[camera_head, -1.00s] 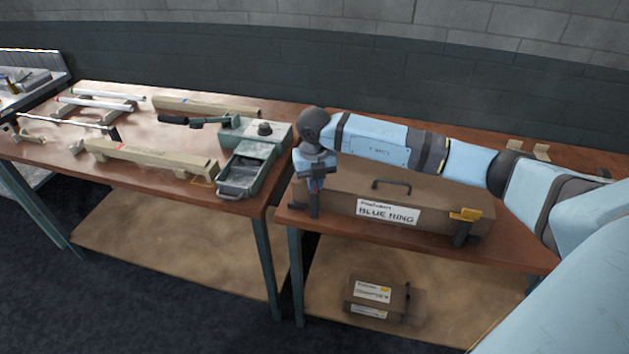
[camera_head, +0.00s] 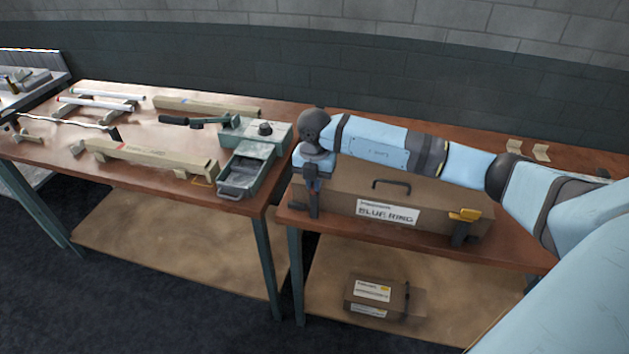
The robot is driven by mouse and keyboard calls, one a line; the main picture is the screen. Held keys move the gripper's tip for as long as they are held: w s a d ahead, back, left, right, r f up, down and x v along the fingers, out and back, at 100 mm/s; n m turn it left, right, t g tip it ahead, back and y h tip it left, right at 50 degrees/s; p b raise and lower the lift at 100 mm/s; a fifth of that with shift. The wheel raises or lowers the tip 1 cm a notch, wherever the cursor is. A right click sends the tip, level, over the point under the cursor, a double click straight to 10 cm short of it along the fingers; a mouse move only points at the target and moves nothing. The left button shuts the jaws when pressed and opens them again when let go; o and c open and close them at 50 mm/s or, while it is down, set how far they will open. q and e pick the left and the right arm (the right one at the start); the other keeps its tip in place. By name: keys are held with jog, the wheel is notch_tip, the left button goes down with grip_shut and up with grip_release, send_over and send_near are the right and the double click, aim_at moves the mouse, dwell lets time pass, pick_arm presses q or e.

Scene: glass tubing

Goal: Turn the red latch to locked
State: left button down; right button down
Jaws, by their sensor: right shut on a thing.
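A long brown case (camera_head: 340,200) labelled "BLUE RING" stands on the right table. A yellow latch (camera_head: 465,214) sits at the right of its front, above a dark plate. My right gripper (camera_head: 312,186) points at the left end of the case front, over a similar dark plate (camera_head: 313,209). It is shut on the latch there, which the fingers and wrist hide. No red shows on it, so I cannot tell its angle. My left gripper is out of view.
The case has a dark top handle (camera_head: 377,184). My right arm reaches across above the case. A smaller brown box (camera_head: 372,297) lies on the lower shelf. The left table holds a green metal tray unit (camera_head: 250,160) and white tubes (camera_head: 95,104).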

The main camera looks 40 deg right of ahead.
jog(key=c, duration=1.2)
grip_release()
jog(key=shift+c, duration=0.2)
jog(key=shift+r, duration=0.15)
notch_tip(320, 180, up, 14)
jog(key=b, duration=0.1)
jog(key=shift+f, duration=0.2)
